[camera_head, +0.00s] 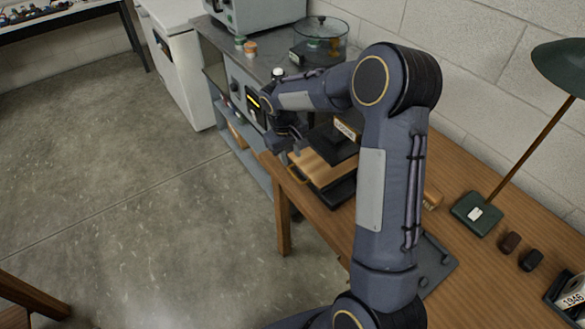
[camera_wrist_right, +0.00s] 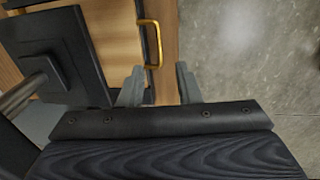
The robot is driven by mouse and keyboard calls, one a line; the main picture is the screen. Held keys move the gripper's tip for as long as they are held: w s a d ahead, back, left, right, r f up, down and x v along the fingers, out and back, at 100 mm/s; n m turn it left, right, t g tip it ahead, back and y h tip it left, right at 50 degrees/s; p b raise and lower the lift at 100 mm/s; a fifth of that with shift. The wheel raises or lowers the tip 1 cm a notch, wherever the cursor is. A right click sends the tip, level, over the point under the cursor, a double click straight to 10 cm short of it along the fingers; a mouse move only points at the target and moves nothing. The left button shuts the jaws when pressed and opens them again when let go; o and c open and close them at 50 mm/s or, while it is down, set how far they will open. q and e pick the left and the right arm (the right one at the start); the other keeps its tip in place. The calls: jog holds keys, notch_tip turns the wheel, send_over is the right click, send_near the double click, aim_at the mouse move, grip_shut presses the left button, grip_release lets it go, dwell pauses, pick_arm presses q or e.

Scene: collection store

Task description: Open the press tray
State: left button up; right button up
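The press (camera_head: 335,138) stands on the wooden bench, partly hidden behind my right arm. Its black plate also shows in the right wrist view (camera_wrist_right: 65,50). The light wooden tray (camera_head: 318,170) sits low in the press, and its wood shows beside the plate in the right wrist view (camera_wrist_right: 115,40). A gold handle (camera_wrist_right: 152,42) is on the tray's front edge. My right gripper (camera_wrist_right: 159,76) is open, and one end of the handle appears between its fingertips. I cannot tell whether they touch. In the head view the right gripper (camera_head: 292,147) is by the tray's front. My left gripper is not in view.
A green lamp (camera_head: 476,213) and small dark objects (camera_head: 510,243) stand on the bench at right. A grey cabinet (camera_head: 240,95) with a round clear container (camera_head: 320,42) stands beyond the press. The floor (camera_head: 130,190) in front of the bench is clear.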

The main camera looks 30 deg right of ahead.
aim_at(294, 175)
jog(key=f, duration=0.3)
jog(key=d+f, duration=0.1)
jog(key=f, duration=0.2)
jog(key=w+f+p, duration=0.1)
jog(key=f, duration=0.2)
jog(key=shift+w+d+f, duration=0.1)
jog(key=shift+d, duration=0.15)
grip_shut()
